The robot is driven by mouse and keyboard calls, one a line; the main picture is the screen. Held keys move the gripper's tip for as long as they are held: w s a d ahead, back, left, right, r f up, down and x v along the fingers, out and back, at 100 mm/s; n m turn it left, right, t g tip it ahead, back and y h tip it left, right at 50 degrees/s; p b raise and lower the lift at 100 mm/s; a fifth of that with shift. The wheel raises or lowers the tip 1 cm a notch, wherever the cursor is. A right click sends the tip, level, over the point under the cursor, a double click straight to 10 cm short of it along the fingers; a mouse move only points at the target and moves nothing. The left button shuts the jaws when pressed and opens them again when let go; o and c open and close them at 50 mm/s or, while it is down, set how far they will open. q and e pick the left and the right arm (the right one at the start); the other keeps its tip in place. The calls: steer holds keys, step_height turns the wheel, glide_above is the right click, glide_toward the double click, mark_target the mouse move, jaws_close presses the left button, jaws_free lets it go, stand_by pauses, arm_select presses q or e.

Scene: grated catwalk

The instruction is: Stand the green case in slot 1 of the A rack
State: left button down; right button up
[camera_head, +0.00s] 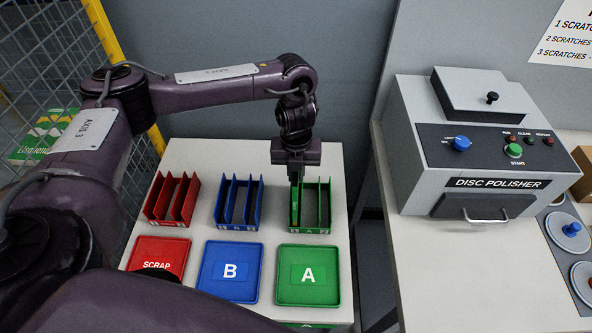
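The green A rack (313,231) stands at the right of the white table, with upright dividers and a small letter A label on its front. A thin bright green piece, which looks like the green case (295,207), stands upright in the rack's leftmost slot. My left gripper (296,178) points straight down over that slot, at the top edge of the case. Its fingers are small and dark, and whether they are closed on the case is unclear. Slot numbers are not readable. My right gripper is not in view.
A blue rack (238,226) and a red rack (168,219) stand to the left. In front lie a green A tray (329,294), a blue B tray (211,294) and a red SCRAP tray (175,246). A disc polisher (415,170) stands on the right bench. A mesh fence is at left.

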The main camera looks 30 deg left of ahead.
arm_select(q)
step_height(320, 180, down, 2)
steer(key=shift+b, duration=0.6)
steer(key=c, duration=1)
jaws_free()
steer(key=shift+o, duration=0.2)
steer(key=shift+r, duration=0.1)
steer(key=shift+r+p, duration=2.5)
steer(key=shift+r, duration=0.3)
step_height(320, 180, up, 2)
steer(key=shift+r+p, duration=0.2)
steer(key=shift+p, duration=1.05)
